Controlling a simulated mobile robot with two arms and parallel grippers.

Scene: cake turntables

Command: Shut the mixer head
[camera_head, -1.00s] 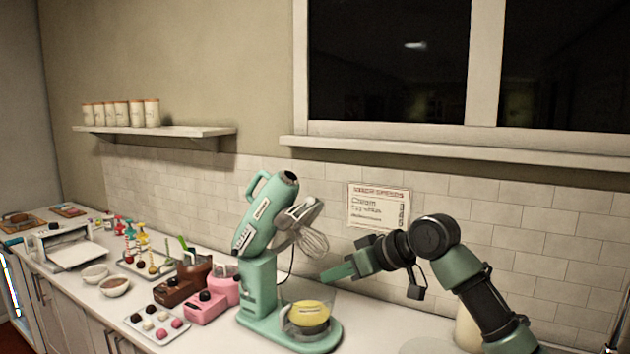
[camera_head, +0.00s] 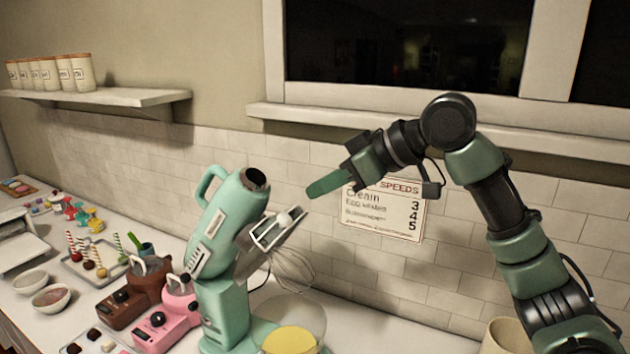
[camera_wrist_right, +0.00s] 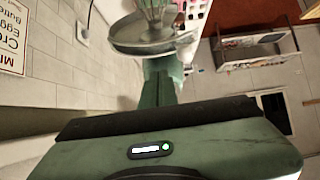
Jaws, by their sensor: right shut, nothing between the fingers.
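The mint-green stand mixer (camera_head: 224,300) stands on the counter with its head (camera_head: 222,222) tilted up and back. A wire whisk (camera_head: 292,268) hangs from the raised head above a clear bowl (camera_head: 312,312) with yellow contents. My right gripper (camera_head: 312,190) is shut and empty. It is in the air to the right of the raised head, about level with its upper end, and apart from it. In the right wrist view the shut fingers (camera_wrist_right: 158,88) point toward the whisk (camera_wrist_right: 152,15) and a round metal part of the head (camera_wrist_right: 150,38). My left gripper is not in view.
A brown mixer (camera_head: 135,295) and a pink mixer (camera_head: 170,318) stand close to the left of the green one. A speeds card (camera_head: 392,212) is on the tiled wall behind my right arm. A beige canister (camera_head: 502,337) stands at the lower right. The counter right of the bowl is mostly clear.

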